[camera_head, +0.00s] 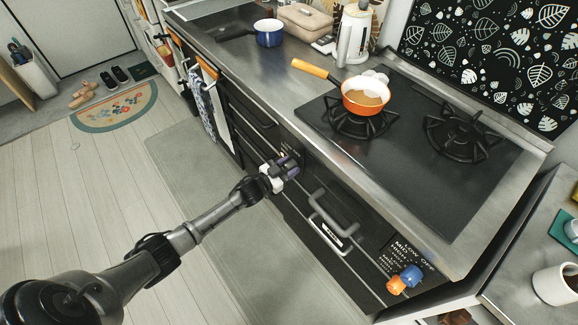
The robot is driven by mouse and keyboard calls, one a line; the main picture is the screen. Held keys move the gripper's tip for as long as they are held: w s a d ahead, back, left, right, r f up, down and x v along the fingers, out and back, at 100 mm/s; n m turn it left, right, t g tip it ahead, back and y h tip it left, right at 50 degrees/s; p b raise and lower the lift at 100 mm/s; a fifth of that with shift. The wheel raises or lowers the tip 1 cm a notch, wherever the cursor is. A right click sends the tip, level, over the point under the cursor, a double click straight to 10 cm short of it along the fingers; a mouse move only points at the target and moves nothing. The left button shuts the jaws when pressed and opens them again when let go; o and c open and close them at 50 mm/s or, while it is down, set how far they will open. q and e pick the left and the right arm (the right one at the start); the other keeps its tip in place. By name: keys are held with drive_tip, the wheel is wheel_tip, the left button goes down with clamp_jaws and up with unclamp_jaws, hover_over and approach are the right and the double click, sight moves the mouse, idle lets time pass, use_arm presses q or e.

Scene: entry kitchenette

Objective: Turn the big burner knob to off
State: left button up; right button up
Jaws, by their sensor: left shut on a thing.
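My left gripper (287,166) reaches in from the left to the left end of the stove's front panel. It is shut on what seems to be a burner knob there, but its fingers hide the knob, so its setting cannot be read. An orange pan (364,98) with brown contents and pale steam above it stands on the left burner (340,121). The right burner (462,134) is bare. An orange knob (397,286) and a blue knob (411,275) sit at the panel's right end beside white lettering. My right gripper is out of view.
The grey oven handle (330,216) juts out just right of my left gripper. A striped towel (202,103) hangs on the left.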

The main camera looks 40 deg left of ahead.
use_arm(q)
drive_tip(key=shift+m, duration=0.7)
drive_tip(key=o, duration=0.9)
drive_tip(key=shift+o, duration=0.2)
drive_tip(key=shift+s, duration=0.15)
drive_tip(key=p+v, duration=0.2)
drive_tip(key=v, duration=1.1)
drive_tip(key=shift+s, duration=0.3)
